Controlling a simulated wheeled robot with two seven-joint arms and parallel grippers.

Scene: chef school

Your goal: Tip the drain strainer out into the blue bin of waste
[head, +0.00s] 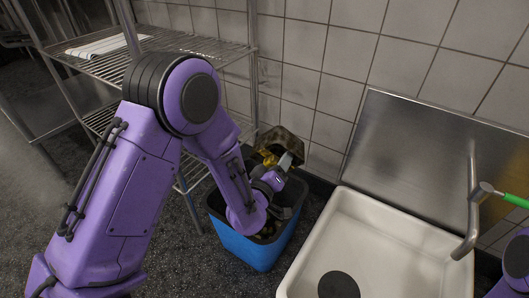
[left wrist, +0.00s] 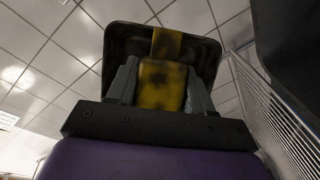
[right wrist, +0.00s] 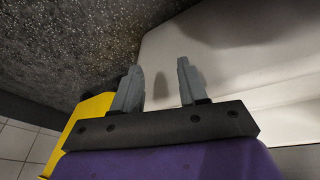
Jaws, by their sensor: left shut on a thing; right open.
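The drain strainer (head: 288,143) is a dark, stained piece with a yellow grip. It is tilted over the back of the blue bin (head: 250,248), near the tiled wall. My left gripper (head: 284,166) reaches over the bin and is shut on the yellow grip. The left wrist view shows the yellow grip (left wrist: 161,86) between the fingers and the dark strainer body (left wrist: 120,50) behind it. Dark waste shows in the bin, partly hidden by my arm. My right gripper (right wrist: 157,88) is open and empty. Its fingertips are outside the head view.
A white sink (head: 400,262) with a dark round drain (head: 338,285) stands right of the bin. Its tap (head: 472,205) with a green handle rises at the right. A wire rack (head: 200,48) stands behind my left arm. A yellow thing (right wrist: 88,112) shows in the right wrist view.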

